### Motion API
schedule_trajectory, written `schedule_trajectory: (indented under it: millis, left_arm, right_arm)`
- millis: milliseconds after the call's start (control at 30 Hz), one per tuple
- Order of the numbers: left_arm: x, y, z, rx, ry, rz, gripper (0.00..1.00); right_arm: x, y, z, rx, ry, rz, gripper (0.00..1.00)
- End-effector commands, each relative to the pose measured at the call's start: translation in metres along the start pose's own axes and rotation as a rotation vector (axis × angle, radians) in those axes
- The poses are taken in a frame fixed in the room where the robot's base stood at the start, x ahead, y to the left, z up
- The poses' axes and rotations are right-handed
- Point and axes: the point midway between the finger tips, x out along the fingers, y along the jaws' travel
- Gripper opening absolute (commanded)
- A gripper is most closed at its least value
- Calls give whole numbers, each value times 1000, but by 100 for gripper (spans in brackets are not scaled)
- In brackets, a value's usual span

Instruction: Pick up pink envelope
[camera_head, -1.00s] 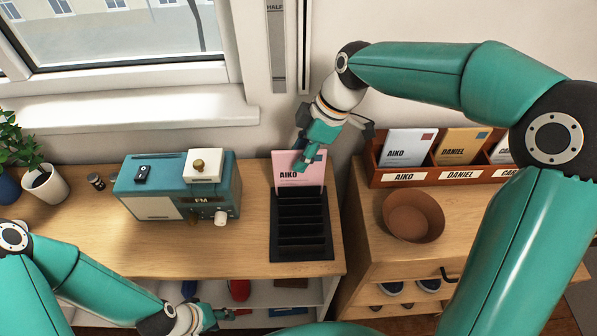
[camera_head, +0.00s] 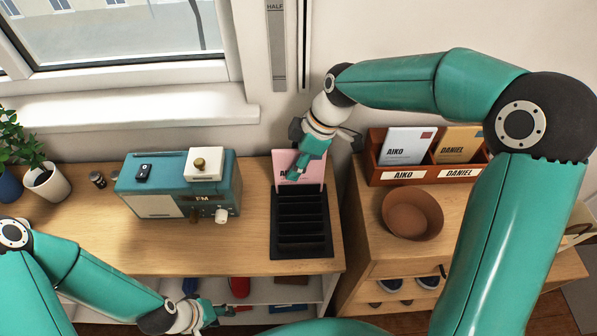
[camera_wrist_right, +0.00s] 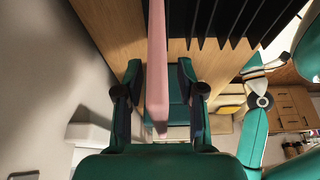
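The pink envelope (camera_head: 283,163) stands upright at the back of a black slotted rack (camera_head: 301,250) on the wooden counter. Its printed name is mostly covered by my right gripper (camera_head: 296,172). In the right wrist view the envelope (camera_wrist_right: 157,70) shows edge-on as a pink strip between the two fingers of the right gripper (camera_wrist_right: 158,68).
A blue radio (camera_head: 178,186) with a white box (camera_head: 204,166) on top stands left of the rack. At right are a wooden letter tray (camera_head: 426,176) with named envelopes and a brown bowl (camera_head: 412,216). A wall rises close behind the rack.

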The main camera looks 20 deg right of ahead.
Motion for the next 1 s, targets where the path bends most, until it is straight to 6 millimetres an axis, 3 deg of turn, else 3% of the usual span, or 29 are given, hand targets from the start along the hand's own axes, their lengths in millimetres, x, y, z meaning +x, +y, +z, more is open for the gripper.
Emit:
schedule_trajectory:
  millis: [533, 767, 1000]
  left_arm:
    - [4, -1, 0, 0, 0, 0, 40]
    - [4, -1, 0, 0, 0, 0, 40]
    - [4, -1, 0, 0, 0, 0, 40]
  right_arm:
    - [2, 0, 0, -1, 0, 0, 39]
    - [2, 0, 0, -1, 0, 0, 2]
    - [2, 0, 0, -2, 0, 0, 0]
